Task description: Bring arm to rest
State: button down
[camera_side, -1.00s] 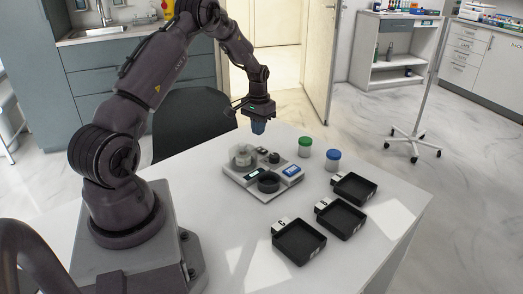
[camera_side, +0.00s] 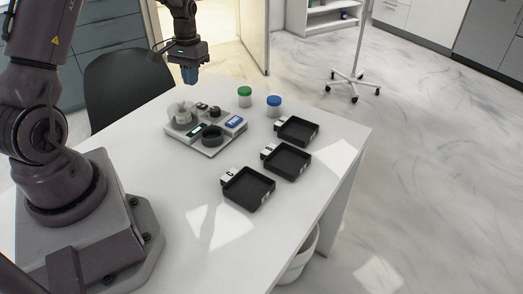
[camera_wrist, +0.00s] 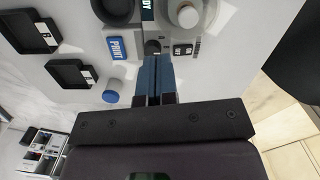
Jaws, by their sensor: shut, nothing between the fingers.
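My gripper (camera_side: 189,78) hangs pointing down above the far edge of the white table, with its blue fingers shut and empty. It is just beyond the grey device and touches nothing that I can see. In the wrist view, the closed blue fingers (camera_wrist: 154,72) show side by side in front of the device, which carries a blue PRINT button (camera_wrist: 116,47). In the side view, the device (camera_side: 205,151) sits on the table with a dark round cup and a pale round part. The upper arm is cut off by the frame.
A green-capped jar (camera_side: 245,97) and a blue-capped jar (camera_side: 274,106) stand right of the device. Three black trays lie in a row: near (camera_side: 248,188), middle (camera_side: 286,161) and far (camera_side: 297,130). A dark chair (camera_side: 118,82) stands behind the table. The table front is clear.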

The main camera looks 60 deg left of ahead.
jog(key=s+d+r+m+t, duration=0.3)
jog(key=s+d+r, duration=0.3)
jog(key=d+r, duration=0.4)
jog(key=s+d+r+m+t, duration=0.3)
jog(key=s+d+r, duration=0.4)
jog(key=d, duration=0.9)
notch_tip(320, 180, up, 3)
jog(key=shift+f+y, duration=0.15)
jog(key=shift+y, duration=0.15)
